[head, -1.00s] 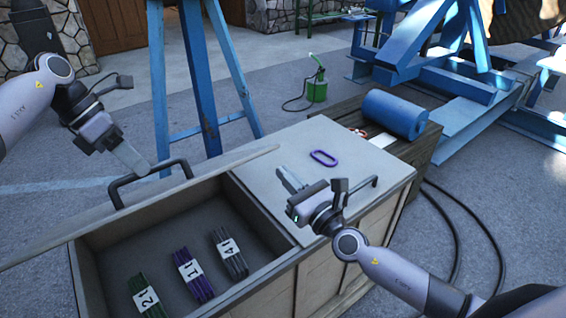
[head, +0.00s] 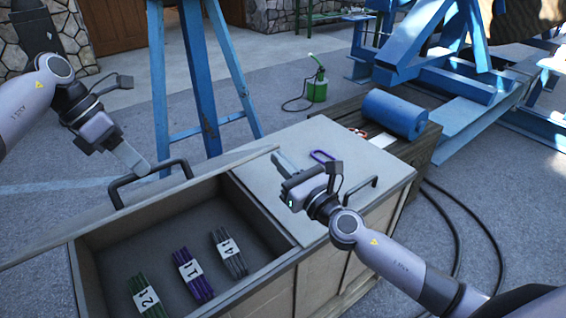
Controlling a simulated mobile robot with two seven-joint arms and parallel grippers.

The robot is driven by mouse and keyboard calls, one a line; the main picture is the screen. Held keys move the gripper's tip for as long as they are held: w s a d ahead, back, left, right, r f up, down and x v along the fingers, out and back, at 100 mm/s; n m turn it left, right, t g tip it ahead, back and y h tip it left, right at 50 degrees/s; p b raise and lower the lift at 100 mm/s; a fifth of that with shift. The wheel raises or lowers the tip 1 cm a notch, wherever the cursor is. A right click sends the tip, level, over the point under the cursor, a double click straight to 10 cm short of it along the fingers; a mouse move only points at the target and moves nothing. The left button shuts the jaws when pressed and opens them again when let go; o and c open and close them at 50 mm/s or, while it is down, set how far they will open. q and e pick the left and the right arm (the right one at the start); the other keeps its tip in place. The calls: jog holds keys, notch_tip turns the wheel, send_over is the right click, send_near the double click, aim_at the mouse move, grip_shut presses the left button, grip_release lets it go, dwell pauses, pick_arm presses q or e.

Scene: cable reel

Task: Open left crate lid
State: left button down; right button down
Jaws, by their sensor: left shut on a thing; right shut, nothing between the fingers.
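The left crate (head: 262,262) is open, and its lid (head: 55,238) is raised along the far side, seen nearly edge-on. The dark lid handle (head: 152,176) stands up behind the lid's edge. My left gripper (head: 143,168) is shut on this handle; the exact contact is hard to see. Inside the crate lie three banded bundles: a green one (head: 148,292) labelled 2, a purple one (head: 193,270) and a grey one (head: 228,250) labelled 4. My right gripper (head: 280,162) is shut and empty over the closed right lid (head: 345,145).
A blue cylinder (head: 395,113) lies on a wooden box behind. A blue stand (head: 195,80) rises behind the crates. Black cables (head: 465,215) lie on the floor at right.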

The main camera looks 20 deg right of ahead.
aim_at(277, 148)
pick_arm(q)
jog(key=shift+w+a+f, duration=0.2)
jog(key=shift+a+f, duration=0.1)
jog(key=shift+f, duration=0.2)
jog(key=shift+d, duration=0.1)
pick_arm(e)
jog(key=shift+w+a+r, duration=0.1)
jog(key=shift+w+r, duration=0.35)
jog(key=shift+r, duration=0.25)
jog(key=shift+w+a+r, duration=0.1)
jog(key=shift+w+r, duration=0.35)
jog(key=shift+r, duration=0.25)
pick_arm(q)
jog(key=c, duration=1.4)
grip_release()
jog(key=o, duration=0.3)
jog(key=shift+w+f, duration=0.15)
jog(key=shift+w, duration=0.05)
pick_arm(e)
jog(key=shift+w+f, duration=0.2)
jog(key=shift+w, duration=0.05)
pick_arm(q)
jog(key=shift+w, duration=0.1)
pick_arm(e)
jog(key=shift+a+f, duration=0.1)
jog(key=shift+f, duration=0.05)
